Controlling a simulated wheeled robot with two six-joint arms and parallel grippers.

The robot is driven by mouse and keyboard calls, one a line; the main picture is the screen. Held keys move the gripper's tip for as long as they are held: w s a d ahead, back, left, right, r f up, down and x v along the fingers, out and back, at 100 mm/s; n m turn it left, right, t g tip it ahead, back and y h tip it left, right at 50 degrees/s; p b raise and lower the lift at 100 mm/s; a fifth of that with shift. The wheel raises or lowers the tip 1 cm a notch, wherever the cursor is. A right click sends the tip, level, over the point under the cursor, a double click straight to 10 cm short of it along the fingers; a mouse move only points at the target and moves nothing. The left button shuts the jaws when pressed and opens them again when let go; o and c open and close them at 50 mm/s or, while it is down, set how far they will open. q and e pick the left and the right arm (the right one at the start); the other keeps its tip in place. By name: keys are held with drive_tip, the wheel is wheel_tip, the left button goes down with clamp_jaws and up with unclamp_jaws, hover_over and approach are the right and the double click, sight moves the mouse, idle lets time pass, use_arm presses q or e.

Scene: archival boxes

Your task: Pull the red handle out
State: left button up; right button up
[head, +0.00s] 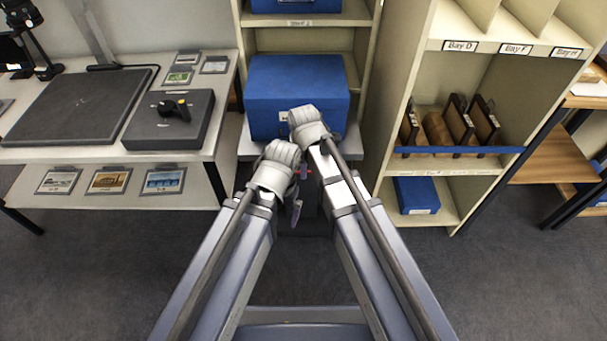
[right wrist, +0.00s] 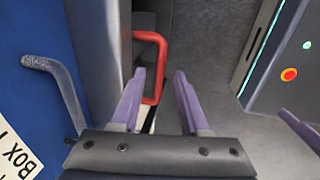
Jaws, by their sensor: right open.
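The red handle (right wrist: 161,62) is a bent bar in the right wrist view, standing out from a dark gap beside a grey panel. My right gripper (right wrist: 160,78) is open, and the bar shows between its two purple fingertips. I cannot tell whether they touch it. In the head view only small red bits show near my left gripper (head: 299,191), low in front of the blue box (head: 297,82). My arms and wrists hide most of the handle there. Purple fingers show by the left wrist, but I cannot tell which arm each belongs to.
The blue box, with a grey handle (right wrist: 50,75) and a label (right wrist: 15,150), is close on the left in the right wrist view. A desk (head: 215,120) stands left. A shelf unit (head: 460,165) stands right. Grey floor (head: 90,280) is clear in front.

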drive_tip(key=shift+w+f, duration=0.1)
drive_tip(key=shift+f, duration=0.45)
drive_tip(key=shift+c, duration=0.2)
clamp_jaws()
idle(0.9)
